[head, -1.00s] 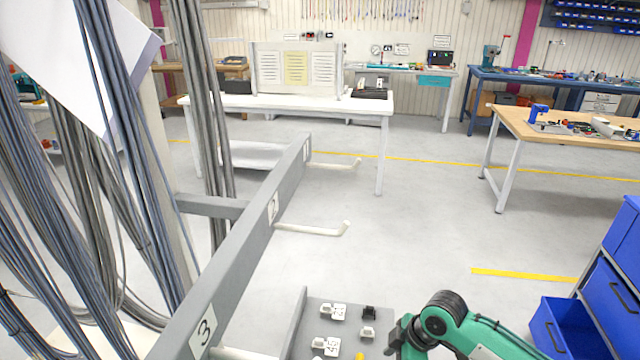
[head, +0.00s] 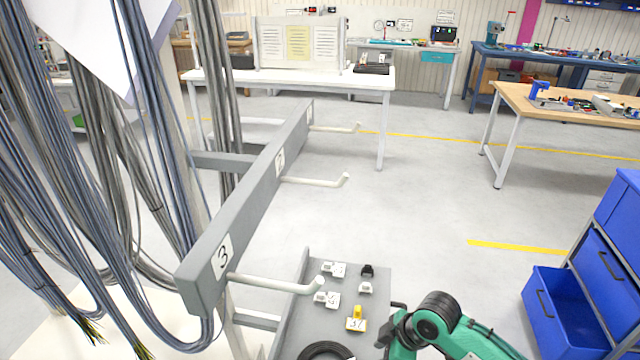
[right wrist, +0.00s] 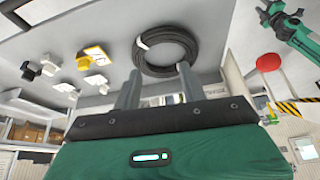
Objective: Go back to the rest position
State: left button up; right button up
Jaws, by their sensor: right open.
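My right gripper (right wrist: 158,90) is open in the right wrist view, its two grey fingers apart with nothing between them. In the head view my green right arm comes in at the bottom right, beside the grey tray (head: 378,300). A black cable coil (right wrist: 168,50) shows just beyond the fingertips, apart from them as far as I can tell; it also lies at the tray's near end in the head view (head: 325,350). My left gripper is outside the head view. A green arm end (right wrist: 270,14), probably my left one, shows small in the right wrist view; its jaws are unclear.
A grey rail (head: 240,215) with white pegs (head: 285,284) runs along the tray's left. Cable bundles (head: 150,130) hang at left. Several white connectors (head: 327,299) and a yellow one (head: 356,318) sit on the tray. A blue drawer (head: 568,315) stands open at right. Floor beyond is clear.

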jog(key=s+a+m+t, duration=0.1)
jog(key=s+a+m, duration=0.15)
jog(key=s, duration=0.35)
jog(key=s+d+m+t+h, duration=0.1)
jog(key=s+d+m+h, duration=0.3)
jog(key=s+d+m, duration=0.75)
jog(key=s+f+n+g, duration=0.1)
jog(key=s+f, duration=0.1)
jog(key=f, duration=1.4)
jog(key=s+f, duration=0.2)
jog(key=f, duration=1.5)
jog(key=s+d+f, duration=0.2)
jog(key=s+f, duration=0.7)
jog(key=s+d+f+g, duration=0.1)
jog(key=s+d+f, duration=0.1)
jog(key=s+f, duration=0.7)
jog(key=shift+s+f+n+h, duration=0.2)
jog(key=shift+f+n+h, duration=0.05)
jog(key=shift+n+h, duration=0.05)
jog(key=shift+c, duration=0.6)
jog(key=shift+s, duration=0.1)
